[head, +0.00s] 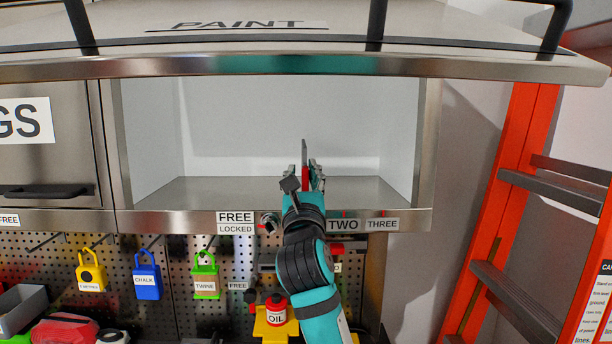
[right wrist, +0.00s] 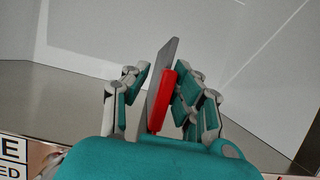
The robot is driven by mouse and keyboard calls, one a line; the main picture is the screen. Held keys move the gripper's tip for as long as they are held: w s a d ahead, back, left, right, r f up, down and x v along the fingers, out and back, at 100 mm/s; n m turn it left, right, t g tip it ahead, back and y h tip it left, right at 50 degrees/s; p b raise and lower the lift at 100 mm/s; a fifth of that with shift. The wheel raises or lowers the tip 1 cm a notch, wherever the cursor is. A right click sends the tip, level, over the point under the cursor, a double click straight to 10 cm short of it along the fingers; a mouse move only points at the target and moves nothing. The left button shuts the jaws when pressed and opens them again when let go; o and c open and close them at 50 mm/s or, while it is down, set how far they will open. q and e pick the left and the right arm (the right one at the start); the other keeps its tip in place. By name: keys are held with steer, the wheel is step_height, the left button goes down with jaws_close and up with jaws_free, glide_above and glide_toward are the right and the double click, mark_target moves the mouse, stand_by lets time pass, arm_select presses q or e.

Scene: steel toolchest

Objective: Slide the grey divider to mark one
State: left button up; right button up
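The grey divider (head: 304,155) is a thin upright plate with a red strip on its front edge. It stands in the open steel compartment under the PAINT sign. In the right wrist view the divider (right wrist: 158,88) rises between the fingers of my right gripper (head: 304,178). The fingers are spread on both sides of the red strip, with a narrow gap at the left; contact at the right is unclear. On the front lip, the TWO label (head: 343,226) and THREE label (head: 382,225) show right of my arm. No mark one label shows; my arm covers the lip left of TWO. My left gripper is not seen.
A FREE/LOCKED label (head: 236,223) sits on the lip, with a dark round knob (head: 269,222) beside it. Compartment side walls bound the space, which looks empty on both sides of the divider. A pegboard with padlocks hangs below. An orange ladder (head: 508,190) stands at right.

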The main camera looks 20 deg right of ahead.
steer(key=shift+o, duration=0.8)
steer(key=shift+a, duration=0.25)
steer(key=shift+d, duration=0.25)
steer(key=shift+s+d, duration=0.1)
steer(key=shift+d, duration=0.1)
steer(key=shift+s+f, duration=0.1)
steer(key=shift+s, duration=0.1)
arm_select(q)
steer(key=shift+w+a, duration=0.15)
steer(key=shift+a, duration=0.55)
arm_select(e)
steer(key=v, duration=1.1)
steer(key=shift+s+a, duration=0.15)
steer(key=shift+a, duration=0.2)
steer(key=shift+d+f, duration=0.1)
